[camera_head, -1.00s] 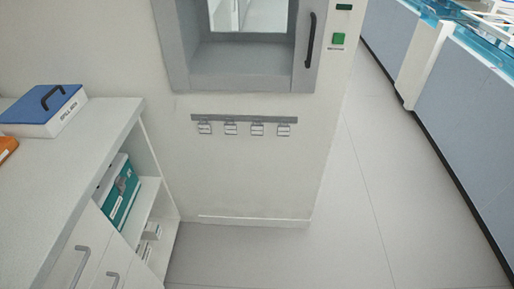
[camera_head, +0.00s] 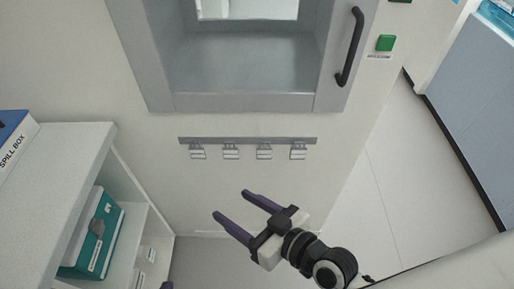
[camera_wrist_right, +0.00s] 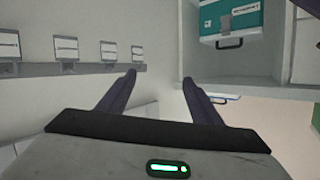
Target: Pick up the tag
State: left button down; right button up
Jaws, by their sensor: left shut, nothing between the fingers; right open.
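Several small white tags hang in a row from a grey rail (camera_head: 248,140) on the wall: a leftmost tag (camera_head: 197,152), two middle tags (camera_head: 231,152) (camera_head: 264,152) and a rightmost tag (camera_head: 298,152). Their print is too small to read. My right gripper (camera_head: 231,204) is open and empty, below the rail and apart from the tags. The right wrist view shows its two fingers (camera_wrist_right: 160,78) spread, with the rail (camera_wrist_right: 30,70) and tags (camera_wrist_right: 66,48) to their left.
A grey-framed wall hatch (camera_head: 220,102) with a black handle (camera_head: 350,48) is above the rail. A white shelf unit (camera_head: 75,150) stands at left, with a blue spill box (camera_head: 14,135) on top and a teal case (camera_head: 95,235) inside. Floor (camera_head: 385,200) is clear at right.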

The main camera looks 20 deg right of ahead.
jog(key=w+a+r+n+t+y, duration=0.15)
jog(key=a+r+y, duration=0.35)
jog(key=r, duration=0.7)
jog(key=w+d+r+m+t+h, duration=0.2)
jog(key=w+r+m+t+h, duration=0.2)
jog(key=t+h, duration=0.15)
jog(key=m+g+h, duration=0.5)
jog(key=g+h, duration=0.1)
jog(key=h, duration=0.5)
send_near(265, 150)
jog(key=shift+b+x, duration=1)
jog(key=shift+x, duration=2.75)
pick_arm(q)
jog(key=f, duration=0.2)
jog(key=shift+s+d+f, duration=0.1)
jog(key=shift+s+f, duration=0.3)
pick_arm(e)
jog(key=shift+a, duration=0.1)
jog(key=c, duration=1.1)
